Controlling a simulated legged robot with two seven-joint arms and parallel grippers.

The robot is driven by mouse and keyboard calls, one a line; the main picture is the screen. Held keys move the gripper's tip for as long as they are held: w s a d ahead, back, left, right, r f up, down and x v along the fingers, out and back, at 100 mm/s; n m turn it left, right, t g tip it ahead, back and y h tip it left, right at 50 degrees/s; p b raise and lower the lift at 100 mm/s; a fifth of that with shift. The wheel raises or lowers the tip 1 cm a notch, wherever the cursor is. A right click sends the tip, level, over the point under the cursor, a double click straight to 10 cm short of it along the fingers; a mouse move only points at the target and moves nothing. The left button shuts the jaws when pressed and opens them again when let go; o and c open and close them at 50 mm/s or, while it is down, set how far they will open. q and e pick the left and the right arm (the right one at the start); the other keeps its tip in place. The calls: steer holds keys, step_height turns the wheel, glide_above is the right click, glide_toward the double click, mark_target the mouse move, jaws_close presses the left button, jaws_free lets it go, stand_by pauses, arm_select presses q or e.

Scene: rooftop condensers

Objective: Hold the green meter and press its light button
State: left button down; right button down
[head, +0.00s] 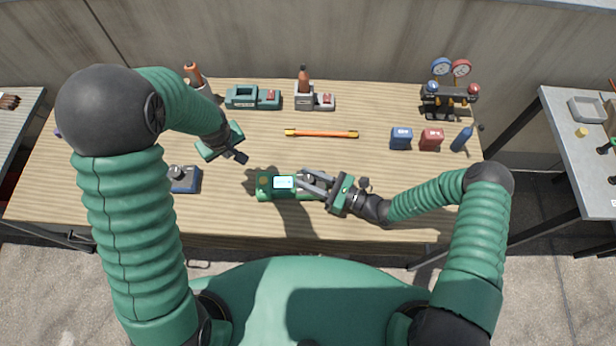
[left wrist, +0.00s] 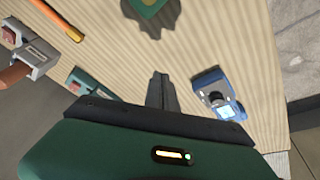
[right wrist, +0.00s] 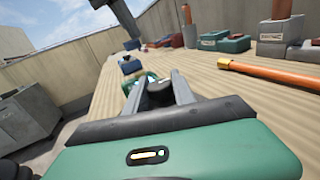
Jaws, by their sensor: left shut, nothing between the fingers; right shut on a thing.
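The green meter (head: 264,192) is near the middle front of the table, its lit screen (head: 284,182) facing up. A small round brownish-yellow spot (head: 264,181) sits left of the screen; I cannot tell if it is the light button. My right gripper (head: 306,183) is shut on the meter's right part, and its fingers hide some of it. The meter's green end shows beyond the fingers in the right wrist view (right wrist: 132,84). My left gripper (head: 242,158) is shut and empty, above and left of the meter. Its closed fingers show in the left wrist view (left wrist: 161,88).
A blue meter (head: 186,180) lies left of the green one. Tools stand along the back edge, with gauges (head: 450,68) at right. Blue (head: 401,139) and red (head: 431,139) boxes stand at right. The front right tabletop is clear.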

arm_select(q)
steer(key=a+m+t, duration=0.1)
steer(key=m+t, duration=0.1)
step_height(320, 180, up, 3)
steer(key=m+t+h, duration=0.1)
steer(key=m+h, duration=0.5)
steer(key=h, duration=0.2)
glide_above(260, 183)
step_height(260, 183, down, 9)
steer(key=shift+w+d+f, duration=0.1)
stand_by(1.0)
